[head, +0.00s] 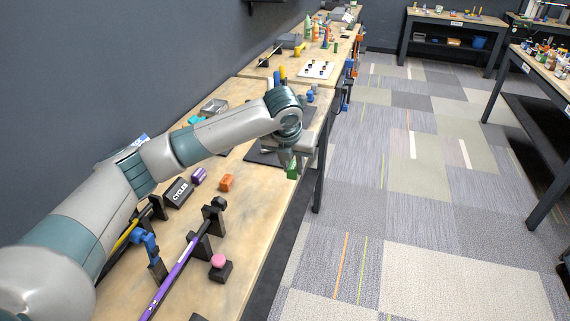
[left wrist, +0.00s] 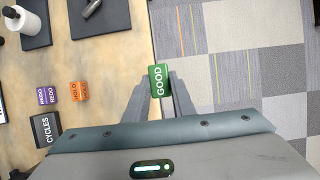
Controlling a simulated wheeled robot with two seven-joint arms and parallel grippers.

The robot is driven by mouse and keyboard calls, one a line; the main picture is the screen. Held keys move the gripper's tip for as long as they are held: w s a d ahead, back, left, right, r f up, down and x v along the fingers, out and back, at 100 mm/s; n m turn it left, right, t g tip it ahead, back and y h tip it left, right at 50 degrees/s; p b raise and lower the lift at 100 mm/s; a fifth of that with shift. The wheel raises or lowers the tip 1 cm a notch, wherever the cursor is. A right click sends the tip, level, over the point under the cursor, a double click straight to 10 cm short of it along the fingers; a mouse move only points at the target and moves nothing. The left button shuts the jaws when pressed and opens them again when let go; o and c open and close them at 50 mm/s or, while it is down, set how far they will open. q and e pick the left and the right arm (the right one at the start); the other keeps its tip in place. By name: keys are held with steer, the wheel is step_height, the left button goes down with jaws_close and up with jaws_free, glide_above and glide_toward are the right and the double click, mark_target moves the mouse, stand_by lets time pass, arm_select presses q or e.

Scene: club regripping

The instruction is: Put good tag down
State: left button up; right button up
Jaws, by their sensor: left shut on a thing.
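The good tag (left wrist: 158,80) is a small green block with the white word GOOD, seen in the left wrist view between the fingertips of my left gripper (left wrist: 159,92). In the head view the green tag (head: 292,169) hangs below my left gripper (head: 297,158), near the front edge of the workbench (head: 262,190). My left gripper is shut on the tag and holds it out by the table edge, with carpet behind it in the wrist view. My right gripper is not in view.
An orange HOLD block (left wrist: 79,91), a purple REDO block (left wrist: 48,94) and a black CYCLES box (left wrist: 46,129) sit on the bench. Dark mats (left wrist: 105,15) lie farther along. A purple-shafted club (head: 178,264) rests in stands nearer. Bare wood lies between.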

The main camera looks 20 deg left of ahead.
arm_select(q)
steer(key=s+n, duration=0.1)
steer(key=s+d+n+y, duration=0.1)
steer(key=n, duration=0.1)
steer(key=shift+s+d+f, duration=0.1)
steer(key=shift+d+f, duration=0.05)
steer(key=shift+f, duration=0.05)
steer(key=s+d+f+n+g+h+b, duration=0.1)
steer(key=s+n+g, duration=0.8)
steer(key=s+n, duration=1.5)
steer(key=n, duration=0.8)
steer(key=shift+d+f, duration=0.2)
